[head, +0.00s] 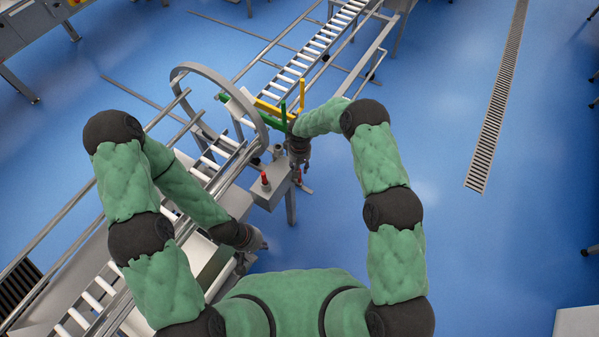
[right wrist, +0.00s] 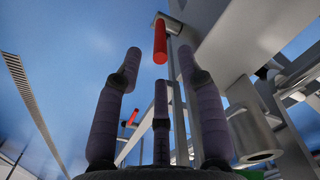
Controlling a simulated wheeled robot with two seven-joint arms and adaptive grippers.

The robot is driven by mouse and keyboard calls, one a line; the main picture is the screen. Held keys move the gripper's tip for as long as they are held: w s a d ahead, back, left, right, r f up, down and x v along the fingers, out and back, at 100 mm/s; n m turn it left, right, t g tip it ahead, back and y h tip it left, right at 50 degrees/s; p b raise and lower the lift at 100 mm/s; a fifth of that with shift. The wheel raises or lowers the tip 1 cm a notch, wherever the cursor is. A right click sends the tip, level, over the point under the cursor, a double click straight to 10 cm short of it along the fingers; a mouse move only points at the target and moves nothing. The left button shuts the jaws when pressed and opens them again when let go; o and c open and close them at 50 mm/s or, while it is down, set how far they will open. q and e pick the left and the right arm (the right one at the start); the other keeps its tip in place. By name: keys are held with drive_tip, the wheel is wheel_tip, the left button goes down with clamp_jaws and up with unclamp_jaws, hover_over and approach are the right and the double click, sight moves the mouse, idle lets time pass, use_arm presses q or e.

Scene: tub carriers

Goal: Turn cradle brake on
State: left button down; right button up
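The cradle is a large grey ring (head: 181,72) around the roller conveyor, with green and yellow bars (head: 275,106) inside. Two red handles show beside it: one on top of a grey box (head: 265,180), and a small one (head: 299,176) right of the box. In the right wrist view, a red handle (right wrist: 160,42) sits at the fingertips, with another red lever (right wrist: 132,118) farther off. Which is the brake I cannot tell. My right gripper (head: 302,164) is open, its fingers (right wrist: 159,62) apart and not visibly closed on the handle. My left gripper (head: 260,243) is low beside the conveyor; its fingers are unclear.
The roller conveyor (head: 288,77) runs from lower left to upper right through the ring. Metal rails and posts stand close to both grippers. A grey tube (right wrist: 255,135) is right of the right fingers. The blue floor to the right is clear, with a drain grate (head: 498,95).

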drive_tip(key=shift+f, duration=2.6)
clamp_jaws()
